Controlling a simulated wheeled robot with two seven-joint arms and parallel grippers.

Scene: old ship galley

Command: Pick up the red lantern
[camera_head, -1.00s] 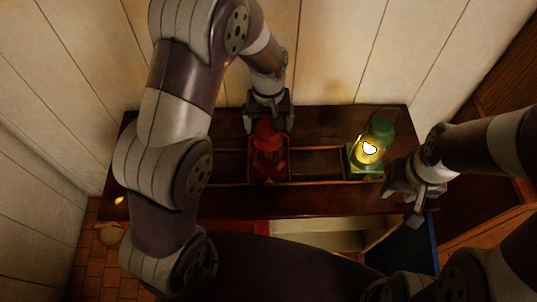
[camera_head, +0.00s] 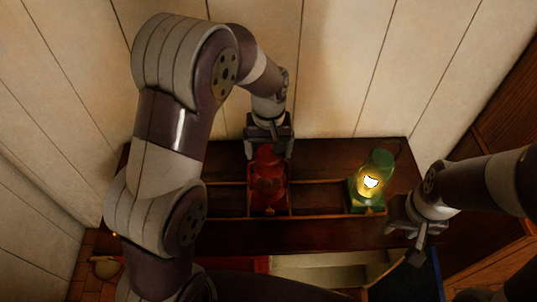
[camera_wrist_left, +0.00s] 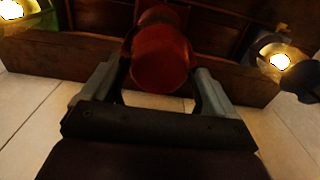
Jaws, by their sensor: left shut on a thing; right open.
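The red lantern (camera_head: 268,183) stands upright in a compartment of the dark wooden shelf. My left gripper (camera_head: 269,150) reaches it from behind, along the wall side, and is shut on its upper part. In the left wrist view the lantern's red top (camera_wrist_left: 160,60) sits between the two grey fingers of my left gripper (camera_wrist_left: 158,85). I cannot tell whether the lantern's base is clear of the shelf. My right gripper (camera_head: 405,225) is open and empty at the shelf's right front, near the green lantern.
A lit green lantern (camera_head: 372,185) stands in a compartment to the right of the red one. Low dividers (camera_head: 318,182) split the shelf top (camera_head: 330,232). A pale plank wall (camera_head: 330,70) rises close behind. A blue panel (camera_head: 418,278) lies below at the front right.

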